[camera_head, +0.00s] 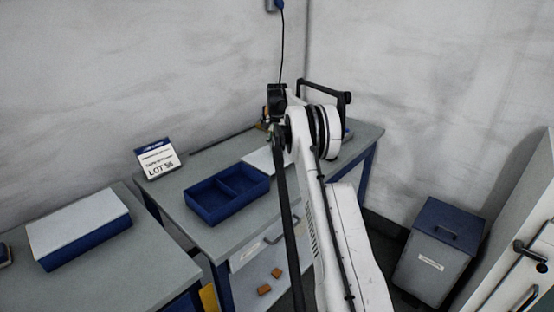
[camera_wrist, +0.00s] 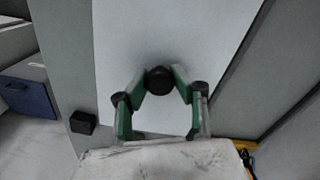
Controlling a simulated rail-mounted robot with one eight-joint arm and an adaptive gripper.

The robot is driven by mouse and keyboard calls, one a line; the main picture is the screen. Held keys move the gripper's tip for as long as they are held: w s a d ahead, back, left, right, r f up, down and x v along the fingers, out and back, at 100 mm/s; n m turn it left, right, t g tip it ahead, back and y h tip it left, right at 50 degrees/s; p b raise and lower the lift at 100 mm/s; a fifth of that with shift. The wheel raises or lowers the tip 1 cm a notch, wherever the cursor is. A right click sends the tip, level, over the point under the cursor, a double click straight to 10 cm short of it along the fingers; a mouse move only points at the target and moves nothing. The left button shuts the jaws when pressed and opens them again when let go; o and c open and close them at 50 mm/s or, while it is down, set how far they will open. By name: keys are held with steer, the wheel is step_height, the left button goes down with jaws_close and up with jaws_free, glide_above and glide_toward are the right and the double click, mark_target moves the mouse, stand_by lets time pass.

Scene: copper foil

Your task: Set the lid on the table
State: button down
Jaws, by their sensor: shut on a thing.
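The lid is a flat white panel (camera_head: 262,161) over the far part of the middle grey table (camera_head: 190,178), beside the open blue box (camera_head: 228,192). In the wrist view the lid (camera_wrist: 175,30) fills the middle, with a round black knob (camera_wrist: 160,80). My gripper (camera_wrist: 161,80) is shut on this knob, one green-sided finger on each side. In the head view my arm hides part of the lid and most of the gripper. I cannot tell whether the lid touches the tabletop. The blue box has two compartments that look empty.
A lot sign (camera_head: 157,158) stands at the table's back left. Another blue box with a white top (camera_head: 80,228) sits on the left table. A small black block (camera_wrist: 83,122) shows beside the lid. A grey bin (camera_head: 437,258) stands on the floor at right.

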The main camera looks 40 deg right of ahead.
mark_target(277, 156)
steer(key=shift+f, duration=2.15)
steer(key=shift+f, duration=0.2)
steer(key=c, duration=1.5)
jaws_free()
steer(key=shift+o, duration=0.2)
